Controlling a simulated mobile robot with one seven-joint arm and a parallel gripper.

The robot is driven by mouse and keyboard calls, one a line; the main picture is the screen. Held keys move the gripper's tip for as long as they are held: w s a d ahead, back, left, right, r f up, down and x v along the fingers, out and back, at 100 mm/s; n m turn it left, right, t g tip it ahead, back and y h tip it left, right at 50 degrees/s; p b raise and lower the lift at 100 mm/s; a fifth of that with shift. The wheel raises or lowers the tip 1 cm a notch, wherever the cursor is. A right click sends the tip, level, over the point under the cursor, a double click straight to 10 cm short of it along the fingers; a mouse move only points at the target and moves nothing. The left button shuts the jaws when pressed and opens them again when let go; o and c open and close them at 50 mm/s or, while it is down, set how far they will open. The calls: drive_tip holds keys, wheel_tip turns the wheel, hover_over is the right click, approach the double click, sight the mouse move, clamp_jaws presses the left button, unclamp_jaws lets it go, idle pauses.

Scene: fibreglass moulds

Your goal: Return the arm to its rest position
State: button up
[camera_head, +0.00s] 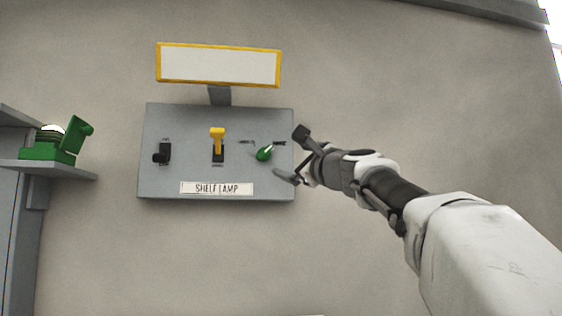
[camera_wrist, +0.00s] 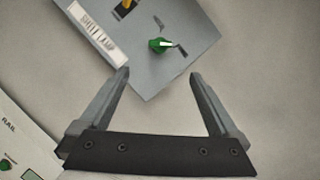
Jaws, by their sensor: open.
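My gripper (camera_head: 294,156) is open and empty at the right edge of a grey wall panel (camera_head: 165,120) labelled "SHELF LAMP". In the wrist view, my gripper (camera_wrist: 162,78) has its two fingers spread wide, with the panel (camera_wrist: 180,75) beyond them. A green knob (camera_head: 264,153) with a pale pointer is at the panel's right, just left of my gripper. The knob also shows in the wrist view (camera_wrist: 160,44), beyond the fingertips and apart from them. My arm reaches in from the lower right of the head view.
The panel also has a yellow lever (camera_head: 217,136) and a black switch (camera_head: 162,153). A yellow-framed white sign (camera_head: 218,66) is above it. A green box with raised lid (camera_head: 55,146) sits on a shelf (camera_head: 60,168) at left. Another panel, "RAIL" (camera_wrist: 22,140), shows lower left in the wrist view.

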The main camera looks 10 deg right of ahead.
drive_tip(key=shift+s+d+f, duration=0.1)
drive_tip(key=shift+s, duration=0.25)
drive_tip(key=shift+f, duration=0.1)
idle(0.3)
drive_tip(key=s+a+f+n+g, duration=0.2)
drive_tip(key=s+f+n+g, duration=0.15)
drive_tip(key=f, duration=0.45)
drive_tip(key=s+a+f+n+g+h, duration=0.1)
drive_tip(key=s+a+f+n+g, duration=0.1)
drive_tip(key=s+f+n, duration=0.45)
drive_tip(key=s+a+f+n+g, duration=0.2)
drive_tip(key=s+f+n, duration=0.1)
drive_tip(key=f, duration=0.7)
drive_tip(key=s+d+f+n+g+h, duration=0.2)
drive_tip(key=s+f+n, duration=0.3)
drive_tip(key=s+f, duration=0.5)
drive_tip(key=s+d+f+n+g+h, duration=0.2)
drive_tip(key=s+d+f+n+g, duration=0.3)
drive_tip(key=s+f, duration=0.6)
wheel_tip(320, 180, down, 6)
drive_tip(key=shift+r+h, duration=0.25)
drive_tip(key=shift+h, duration=0.15)
drive_tip(key=shift+c, duration=0.3)
